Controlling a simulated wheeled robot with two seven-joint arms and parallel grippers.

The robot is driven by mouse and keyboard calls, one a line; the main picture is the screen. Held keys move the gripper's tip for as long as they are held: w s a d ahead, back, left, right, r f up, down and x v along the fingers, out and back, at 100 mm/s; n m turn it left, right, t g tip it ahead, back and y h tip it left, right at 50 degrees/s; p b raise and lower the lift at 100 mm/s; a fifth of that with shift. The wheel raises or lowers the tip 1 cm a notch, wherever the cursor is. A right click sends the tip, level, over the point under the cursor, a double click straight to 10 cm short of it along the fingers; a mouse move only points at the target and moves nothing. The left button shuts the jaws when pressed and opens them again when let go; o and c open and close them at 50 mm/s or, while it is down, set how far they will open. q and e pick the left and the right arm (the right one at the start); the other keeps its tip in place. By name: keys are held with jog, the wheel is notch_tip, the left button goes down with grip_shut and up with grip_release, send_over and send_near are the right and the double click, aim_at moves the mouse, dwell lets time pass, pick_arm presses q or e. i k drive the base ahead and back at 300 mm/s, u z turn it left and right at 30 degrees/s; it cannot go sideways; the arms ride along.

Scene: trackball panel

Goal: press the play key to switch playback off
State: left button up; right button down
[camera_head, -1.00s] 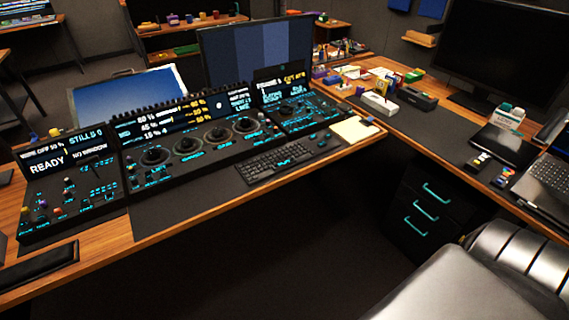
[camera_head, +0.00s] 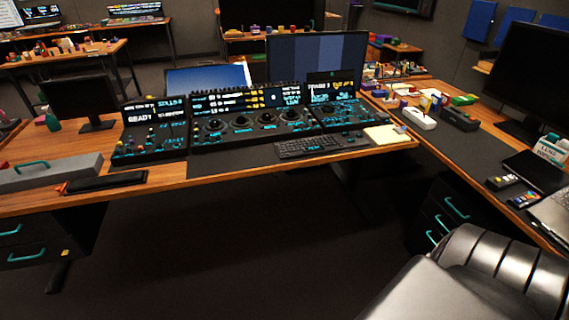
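The trackball panel (camera_head: 240,130) stands on the wooden desk, with several dark trackballs in a row and small cyan-lit keys and labels. Its left section (camera_head: 150,146) has a screen reading "READY". Its right section (camera_head: 340,116) has more lit keys under a small screen. A black keyboard (camera_head: 295,147) lies in front of the panel and bears a small cyan label. The lettering is too small for me to tell which key is the play key. Neither of my grippers is in view.
A black leather chair (camera_head: 455,275) fills the lower right. A grey case (camera_head: 50,172) and a black pad (camera_head: 107,182) lie at the desk's left. A yellow notepad (camera_head: 383,134) lies right of the keyboard. The dark floor (camera_head: 240,245) before the desk is clear.

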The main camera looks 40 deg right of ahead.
aim_at(315, 148)
jog(key=u, duration=0.15)
jog(key=k, duration=0.4)
jog(key=u, duration=0.35)
jog(key=i, duration=1.2)
jog(key=z, duration=0.85)
jog(key=i, duration=1.2)
jog(key=z, duration=1)
